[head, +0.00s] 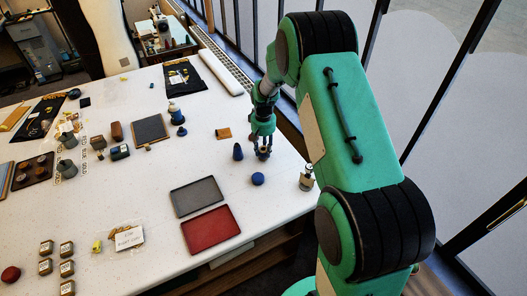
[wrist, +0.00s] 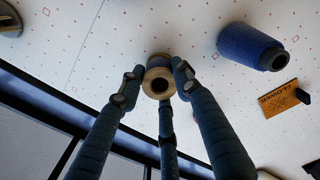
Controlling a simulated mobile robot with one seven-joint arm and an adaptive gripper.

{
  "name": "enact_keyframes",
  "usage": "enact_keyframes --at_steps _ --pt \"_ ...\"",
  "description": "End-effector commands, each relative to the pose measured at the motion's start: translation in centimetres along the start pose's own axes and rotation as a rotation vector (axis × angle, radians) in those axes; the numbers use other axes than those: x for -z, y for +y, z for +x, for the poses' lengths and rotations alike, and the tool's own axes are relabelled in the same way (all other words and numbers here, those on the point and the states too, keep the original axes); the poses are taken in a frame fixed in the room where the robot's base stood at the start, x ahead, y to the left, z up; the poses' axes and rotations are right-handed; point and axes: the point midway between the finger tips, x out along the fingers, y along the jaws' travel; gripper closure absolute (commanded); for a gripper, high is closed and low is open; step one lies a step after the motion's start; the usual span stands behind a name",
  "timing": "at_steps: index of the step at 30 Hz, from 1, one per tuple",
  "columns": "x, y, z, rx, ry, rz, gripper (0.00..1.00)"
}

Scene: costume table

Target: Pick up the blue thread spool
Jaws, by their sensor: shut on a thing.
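My gripper (head: 263,152) is over the right part of the white table in the head view. In the wrist view its three fingers (wrist: 158,95) are closed around a small spool with a beige end (wrist: 150,87) and a dark centre hole. A blue cone-shaped spool (head: 238,153) stands on the table just left of my gripper. In the wrist view this blue spool (wrist: 245,45) is to the right of the held piece, apart from my fingers.
A blue round piece (head: 257,179) lies in front of my gripper. A metal-topped bottle (head: 306,179) is near the table's right edge. An orange card (head: 223,133) lies beyond the blue cone. Grey (head: 196,196) and red trays (head: 210,228) lie toward the front.

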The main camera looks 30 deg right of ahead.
Motion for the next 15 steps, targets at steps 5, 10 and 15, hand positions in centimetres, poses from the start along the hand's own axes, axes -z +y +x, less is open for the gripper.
enact_keyframes --at_steps 5,10,15 --pt "0.1 0.0 -1.6 0.0 0.002 0.0 0.93" --pt "-0.7 -0.1 -3.2 0.0 0.0 0.0 0.93" --pt "-3.3 -0.3 -3.5 0.0 0.001 0.0 0.93"
